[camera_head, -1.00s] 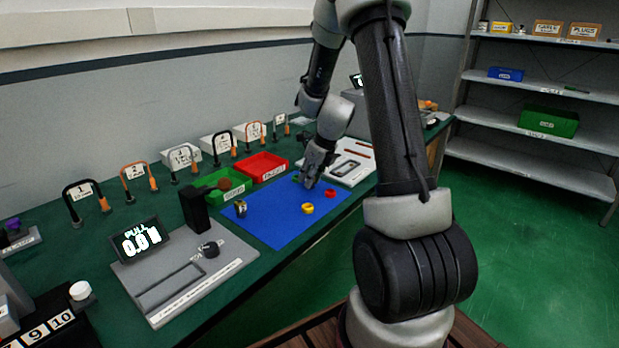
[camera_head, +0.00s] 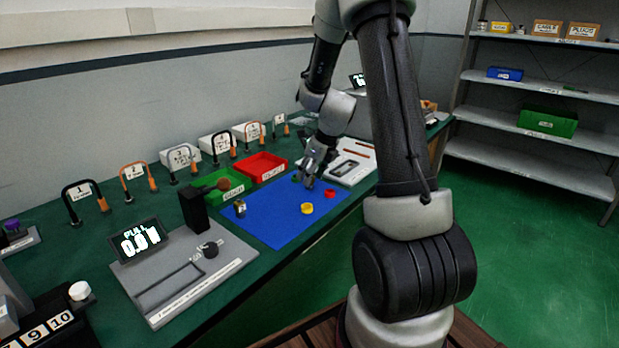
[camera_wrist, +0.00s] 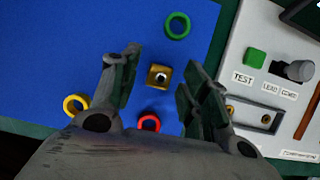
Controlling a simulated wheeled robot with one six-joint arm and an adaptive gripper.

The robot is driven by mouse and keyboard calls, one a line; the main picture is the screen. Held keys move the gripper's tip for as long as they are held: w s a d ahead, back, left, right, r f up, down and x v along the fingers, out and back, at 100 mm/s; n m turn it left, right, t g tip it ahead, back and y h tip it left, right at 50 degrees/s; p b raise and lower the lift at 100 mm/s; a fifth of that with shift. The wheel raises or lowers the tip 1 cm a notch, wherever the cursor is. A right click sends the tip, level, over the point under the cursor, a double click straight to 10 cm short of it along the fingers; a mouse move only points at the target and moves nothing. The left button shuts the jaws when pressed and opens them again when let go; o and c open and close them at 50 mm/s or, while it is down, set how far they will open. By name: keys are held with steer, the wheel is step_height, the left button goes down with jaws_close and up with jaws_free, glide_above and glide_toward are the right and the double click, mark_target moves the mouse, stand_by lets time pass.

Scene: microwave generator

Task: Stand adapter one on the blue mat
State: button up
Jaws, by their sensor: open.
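A brass, square-topped piece with a round hole (camera_wrist: 159,76) is on the blue mat, between my fingers in the wrist view. It looks like an adapter, but I see no number on it. My gripper (camera_wrist: 158,82) is open around it, with a gap visible on both sides. In the head view my gripper (camera_head: 311,181) is low over the right part of the blue mat (camera_head: 270,222) and hides the brass piece.
Green (camera_wrist: 177,25), yellow (camera_wrist: 75,105) and red (camera_wrist: 149,123) rings lie around my gripper. A white test panel (camera_head: 350,161) is close on the right. Green (camera_head: 224,184) and red (camera_head: 262,167) bins stand behind the mat. The mat's front left is clear.

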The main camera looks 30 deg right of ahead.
steer(key=s+a+r+n, duration=0.2)
steer(key=s+r+n, duration=0.35)
steer(key=r, duration=0.35)
steer(key=s+a+r+n, duration=0.2)
steer(key=s+r+n, duration=0.35)
steer(key=r, duration=0.25)
steer(key=s+a+r+n, duration=0.1)
steer(key=s+r+n, duration=0.1)
steer(key=s+n, duration=0.7)
steer(key=s+a+r+n+h, duration=0.1)
steer(key=s+a+n, duration=0.1)
steer(key=s+n, duration=0.8)
steer(key=shift+s+a+r+n+h, duration=0.2)
steer(key=shift+r+n+h, duration=0.15)
steer(key=shift+n, duration=0.65)
